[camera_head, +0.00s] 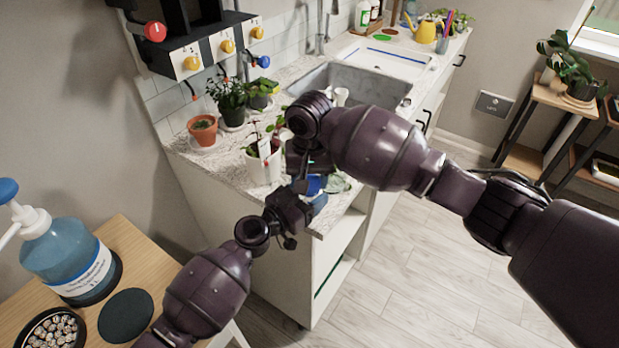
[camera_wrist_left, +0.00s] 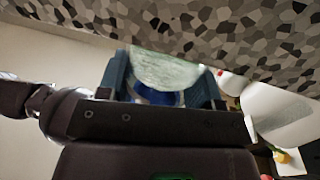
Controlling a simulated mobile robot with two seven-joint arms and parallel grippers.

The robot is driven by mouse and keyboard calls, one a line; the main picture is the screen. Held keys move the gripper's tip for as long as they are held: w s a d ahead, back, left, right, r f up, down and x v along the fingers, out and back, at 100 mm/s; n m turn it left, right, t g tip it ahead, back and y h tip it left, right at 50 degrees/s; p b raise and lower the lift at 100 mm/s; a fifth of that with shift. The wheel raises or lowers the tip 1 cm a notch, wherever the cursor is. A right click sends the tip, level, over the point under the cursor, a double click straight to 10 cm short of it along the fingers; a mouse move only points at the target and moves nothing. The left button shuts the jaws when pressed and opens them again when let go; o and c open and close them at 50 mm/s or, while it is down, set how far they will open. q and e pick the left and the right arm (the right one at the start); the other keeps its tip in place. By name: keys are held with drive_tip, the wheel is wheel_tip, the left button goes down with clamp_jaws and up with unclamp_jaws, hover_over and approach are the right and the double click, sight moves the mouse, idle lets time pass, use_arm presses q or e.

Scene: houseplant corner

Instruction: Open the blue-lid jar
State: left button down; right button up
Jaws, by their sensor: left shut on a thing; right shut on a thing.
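The blue-lid jar is mostly hidden between my two grippers, near the front corner of the marble counter. In the head view its blue lid (camera_head: 314,185) shows as a small patch, with pale greenish glass beside it. My left gripper (camera_head: 312,200) comes in from lower left and is shut on the jar. In the left wrist view, the pale glass (camera_wrist_left: 168,70) and blue part (camera_wrist_left: 158,96) sit between its two fingers. My right gripper (camera_head: 308,178) reaches down from above and is shut on the jar too; its fingertips are largely hidden. I cannot tell whether lid and glass are apart.
A white pot (camera_head: 263,166) with a plant and tag stands close left of my grippers. A terracotta pot (camera_head: 203,131) and the sink (camera_head: 352,82) are farther back. A wooden table (camera_head: 120,240) with a blue pump bottle (camera_head: 72,258) is at lower left.

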use_arm(q)
drive_tip(key=shift+a, duration=0.1)
use_arm(e)
drive_tip(key=shift+d+n, duration=0.1)
drive_tip(key=shift+n, duration=0.3)
drive_tip(key=o, duration=1)
